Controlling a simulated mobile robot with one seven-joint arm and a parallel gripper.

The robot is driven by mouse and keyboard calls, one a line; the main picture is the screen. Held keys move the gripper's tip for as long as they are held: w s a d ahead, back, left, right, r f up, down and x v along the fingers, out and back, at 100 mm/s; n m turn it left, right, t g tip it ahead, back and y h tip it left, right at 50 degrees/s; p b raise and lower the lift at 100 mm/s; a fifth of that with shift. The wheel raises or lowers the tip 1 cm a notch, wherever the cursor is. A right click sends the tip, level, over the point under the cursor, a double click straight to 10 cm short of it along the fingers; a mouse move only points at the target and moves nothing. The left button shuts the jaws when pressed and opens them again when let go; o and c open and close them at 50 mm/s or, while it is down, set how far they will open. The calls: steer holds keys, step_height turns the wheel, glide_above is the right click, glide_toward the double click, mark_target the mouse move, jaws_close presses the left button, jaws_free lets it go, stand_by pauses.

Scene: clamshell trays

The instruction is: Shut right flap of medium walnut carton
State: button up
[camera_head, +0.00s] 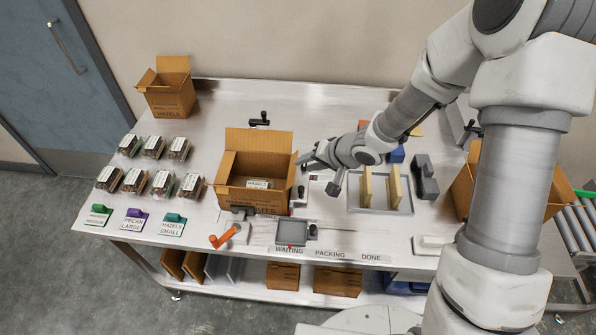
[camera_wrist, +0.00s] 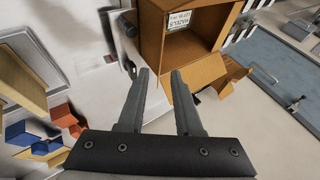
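An open brown carton (camera_head: 233,191) stands at the middle front of the table, with a labelled clamshell (camera_head: 258,184) inside; its printed name is not legible. Its back flap (camera_head: 259,139) stands up. Its right flap is seen nearly edge-on, and I cannot tell its angle. My gripper (camera_head: 303,161) is just right of the carton, by its upper right edge. In the wrist view, my gripper (camera_wrist: 161,72) has its fingers apart with nothing clearly between them. The carton (camera_wrist: 152,35) is close beyond the fingertips; contact cannot be told.
A smaller open carton (camera_head: 171,95) marked HAZELS stands at back left. Several filled clamshells (camera_head: 133,181) lie left. An orange-handled tool (camera_head: 222,238) and a small scale-like plate (camera_head: 292,232) lie in front. A tray with upright dividers (camera_head: 380,205) and another carton (camera_head: 463,190) are right.

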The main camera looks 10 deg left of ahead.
mark_target(293, 170)
steer(key=b+x, duration=0.1)
steer(key=x, duration=0.4)
jaws_close()
stand_by(1.4)
